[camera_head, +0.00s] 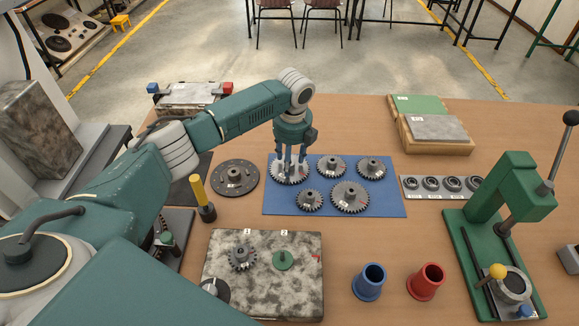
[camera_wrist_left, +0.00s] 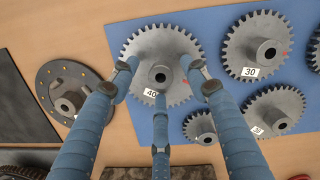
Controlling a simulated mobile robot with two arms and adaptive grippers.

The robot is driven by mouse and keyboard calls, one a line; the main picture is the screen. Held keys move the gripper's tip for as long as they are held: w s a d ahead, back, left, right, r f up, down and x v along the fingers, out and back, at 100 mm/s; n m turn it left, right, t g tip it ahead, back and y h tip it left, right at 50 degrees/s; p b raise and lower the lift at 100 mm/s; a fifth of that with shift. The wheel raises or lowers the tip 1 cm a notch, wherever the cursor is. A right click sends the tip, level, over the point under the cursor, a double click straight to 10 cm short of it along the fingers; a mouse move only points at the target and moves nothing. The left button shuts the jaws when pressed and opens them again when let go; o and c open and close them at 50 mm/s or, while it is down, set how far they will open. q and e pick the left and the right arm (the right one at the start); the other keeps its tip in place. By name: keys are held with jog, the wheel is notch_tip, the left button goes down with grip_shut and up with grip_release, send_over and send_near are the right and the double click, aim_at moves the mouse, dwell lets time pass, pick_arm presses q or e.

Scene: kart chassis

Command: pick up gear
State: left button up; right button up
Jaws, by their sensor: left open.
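A large grey gear marked 40 (camera_head: 276,172) lies on the blue mat (camera_head: 390,200) at its upper left; in the left wrist view this gear (camera_wrist_left: 160,48) shows its raised hub. My left gripper (camera_head: 290,168) is above it, pointing down, with its three fingers spread open around the hub. The wrist view shows the fingertips (camera_wrist_left: 161,72) over the gear's face; I cannot tell whether they touch it. Other gears on the mat include one marked 30 (camera_wrist_left: 248,50) and a large lower one (camera_head: 350,196). My right gripper is not in view.
A dark round flange (camera_head: 235,178) lies left of the mat. A stone-like plate (camera_head: 265,285) in front holds a gear (camera_head: 242,257) and a green part (camera_head: 284,260). Blue (camera_head: 369,281) and red (camera_head: 426,281) cups and a green press (camera_head: 500,230) stand at right.

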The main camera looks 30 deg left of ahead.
pick_arm(q)
jog(key=shift+f, duration=0.1)
jog(key=shift+c, duration=0.5)
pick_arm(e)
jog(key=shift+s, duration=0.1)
pick_arm(q)
grip_shut()
jog(key=shift+w, duration=0.2)
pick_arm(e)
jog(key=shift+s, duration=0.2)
pick_arm(q)
jog(key=shift+r, duration=0.6)
notch_tip(320, 180, up, 19)
jog(key=b, duration=0.2)
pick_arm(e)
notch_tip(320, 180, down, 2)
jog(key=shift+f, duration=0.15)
